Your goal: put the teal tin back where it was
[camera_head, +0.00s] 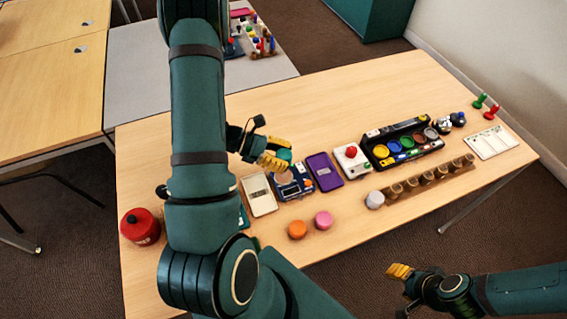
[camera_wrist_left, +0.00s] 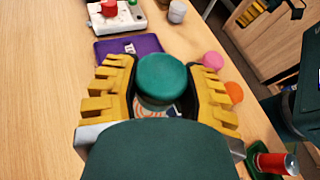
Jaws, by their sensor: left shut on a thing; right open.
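The teal tin (camera_wrist_left: 163,76) sits between the yellow fingers of my left gripper (camera_wrist_left: 163,85), which is shut on it. In the head view the tin (camera_head: 284,155) shows partly behind the fingers of my left gripper (camera_head: 273,158), over a dark blue printed item (camera_head: 297,188). I cannot tell how high above that item it is. My right gripper (camera_head: 400,273) is open and empty off the table's front edge. An orange tin (camera_head: 297,229), a pink tin (camera_head: 323,220) and a pale grey tin (camera_head: 375,199) stand near the front edge.
A pale device (camera_head: 259,195) and a purple item (camera_head: 324,171) flank the blue item. A white box with a red knob (camera_head: 351,151), a black tray (camera_head: 374,137) and a row of small jars (camera_head: 427,178) stand rightward. A red canister (camera_head: 140,227) is left. The table's back is clear.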

